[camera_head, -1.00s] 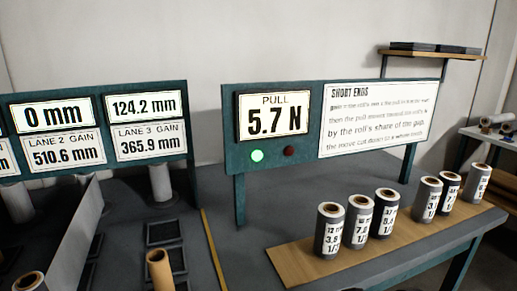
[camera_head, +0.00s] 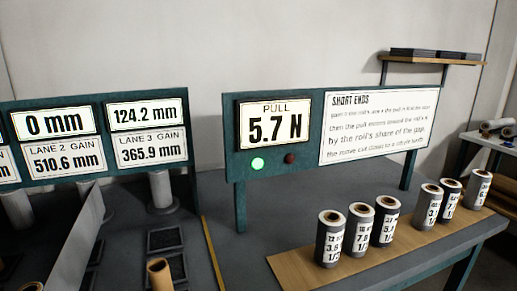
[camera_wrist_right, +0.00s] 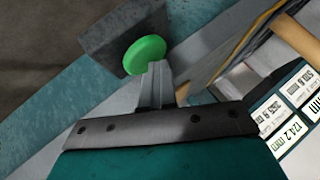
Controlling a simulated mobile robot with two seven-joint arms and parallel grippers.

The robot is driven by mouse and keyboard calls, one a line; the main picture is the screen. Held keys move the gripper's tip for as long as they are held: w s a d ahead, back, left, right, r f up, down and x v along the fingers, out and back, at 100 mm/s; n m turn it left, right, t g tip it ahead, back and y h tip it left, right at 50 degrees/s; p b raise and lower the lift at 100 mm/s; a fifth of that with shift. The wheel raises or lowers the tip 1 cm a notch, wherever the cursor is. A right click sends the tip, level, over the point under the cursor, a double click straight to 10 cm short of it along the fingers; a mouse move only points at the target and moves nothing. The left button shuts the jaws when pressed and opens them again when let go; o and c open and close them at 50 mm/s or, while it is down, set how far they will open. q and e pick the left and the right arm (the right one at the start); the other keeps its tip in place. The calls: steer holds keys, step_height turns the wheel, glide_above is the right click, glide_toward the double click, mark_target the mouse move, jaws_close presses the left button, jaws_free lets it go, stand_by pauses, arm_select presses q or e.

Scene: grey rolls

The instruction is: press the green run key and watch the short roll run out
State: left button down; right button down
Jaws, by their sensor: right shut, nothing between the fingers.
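The green run key (camera_wrist_right: 145,55) is a round green button on a dark grey block in the right wrist view. My right gripper (camera_wrist_right: 156,72) is shut and empty, its fingertips at the key's lower right edge; I cannot tell whether they touch it. Its head-view position is out of frame. My left gripper is in neither view. In the head view, a brown roll or core (camera_head: 159,273) stands at the lower left; I cannot tell whether it is the short roll. The pull display (camera_head: 273,118) reads 5.7 N, with a lit green lamp (camera_head: 257,163) below it.
Lane displays (camera_head: 147,114) read 0 mm and 124.2 mm on top, gains 510.6 and 365.9 mm below. Several labelled grey rolls (camera_head: 329,238) stand on a wooden board (camera_head: 293,268) at right. A sign (camera_head: 378,126) headed SHORT ENDS stands behind. Grey tabletop between is clear.

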steer(key=r+p, duration=0.3)
steer(key=shift+s+d+r, duration=0.1)
steer(key=shift+s+d, duration=0.1)
steer(key=shift+d, duration=0.05)
steer(key=shift+r, duration=0.25)
steer(key=shift+w+r, duration=0.1)
steer(key=shift+r, duration=0.45)
steer(key=shift+a, duration=0.1)
